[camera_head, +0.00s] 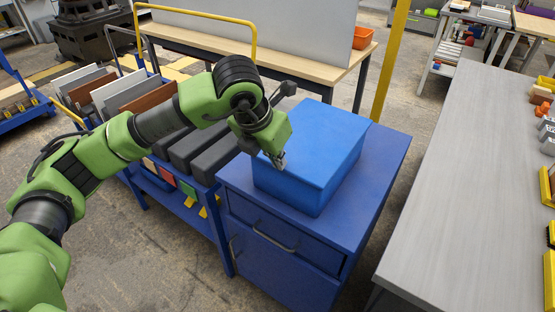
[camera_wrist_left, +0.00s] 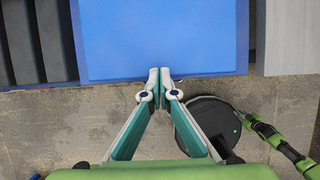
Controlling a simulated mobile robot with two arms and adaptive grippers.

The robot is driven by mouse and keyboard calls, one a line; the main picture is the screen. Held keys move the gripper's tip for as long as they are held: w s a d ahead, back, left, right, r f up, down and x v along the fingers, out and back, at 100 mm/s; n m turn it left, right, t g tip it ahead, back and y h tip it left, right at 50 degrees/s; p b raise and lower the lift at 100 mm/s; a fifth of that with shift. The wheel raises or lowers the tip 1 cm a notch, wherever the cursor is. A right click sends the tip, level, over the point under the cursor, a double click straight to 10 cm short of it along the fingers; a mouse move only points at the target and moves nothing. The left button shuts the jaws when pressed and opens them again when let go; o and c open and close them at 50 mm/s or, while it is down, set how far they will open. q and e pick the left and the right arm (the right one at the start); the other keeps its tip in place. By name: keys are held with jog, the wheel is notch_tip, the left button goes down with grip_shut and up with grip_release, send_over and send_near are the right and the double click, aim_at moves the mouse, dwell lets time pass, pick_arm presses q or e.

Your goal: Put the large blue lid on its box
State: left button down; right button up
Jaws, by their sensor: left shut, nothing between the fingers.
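The large blue lid (camera_head: 325,135) lies flat across the top of its blue box (camera_head: 287,190), which stands on a blue cabinet. The lid looks level, but I cannot tell whether its rim is fully seated all around. My left gripper (camera_head: 280,164) is shut and empty at the lid's near left edge. In the left wrist view, the closed fingertips (camera_wrist_left: 159,72) meet at the edge of a blue surface (camera_wrist_left: 160,38), which looks like the lid's top. Whether they touch it is unclear. My right gripper is not in view.
The blue cabinet (camera_head: 384,160) has bare top around the box. A blue cart (camera_head: 187,212) with dark grey blocks stands close on the left. A long grey table (camera_head: 465,170) stands on the right across a gap. A wooden bench (camera_head: 285,62) stands behind.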

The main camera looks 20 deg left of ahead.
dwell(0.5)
pick_arm(q)
jog(key=d+p+v, duration=0.1)
jog(key=p+v, duration=0.1)
jog(key=v, duration=0.5)
jog(key=shift+w+a+r, duration=0.2)
jog(key=shift+a+r, duration=0.15)
jog(key=shift+a, duration=0.1)
dwell(0.4)
dwell(0.5)
